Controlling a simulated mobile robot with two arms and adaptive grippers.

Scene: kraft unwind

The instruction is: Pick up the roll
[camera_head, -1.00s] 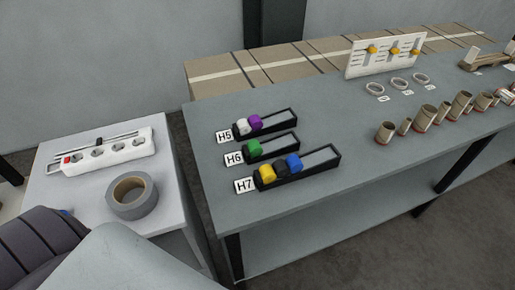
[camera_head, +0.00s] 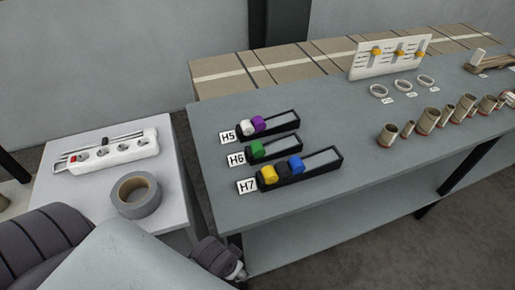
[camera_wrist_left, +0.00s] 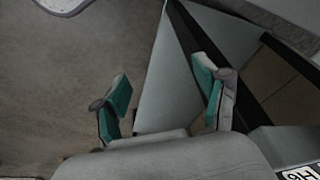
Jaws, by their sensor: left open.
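A grey tape roll (camera_head: 136,195) with a brown core lies flat on the small white side table (camera_head: 100,225) at the left in the head view. It does not show in the left wrist view. My left gripper (camera_wrist_left: 163,77) is open in the left wrist view, with teal pads and nothing between its fingers. In the head view my left arm fills the lower left, and a dark part of it shows below the gap between the two tables. The fingertips cannot be made out there. My right gripper is in neither view.
A white power strip (camera_head: 108,150) lies behind the roll. The long grey table (camera_head: 215,195) carries black trays (camera_head: 320,162) with coloured pieces, several cardboard tubes (camera_head: 428,120), white rings (camera_head: 379,90) and a white panel (camera_head: 362,66).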

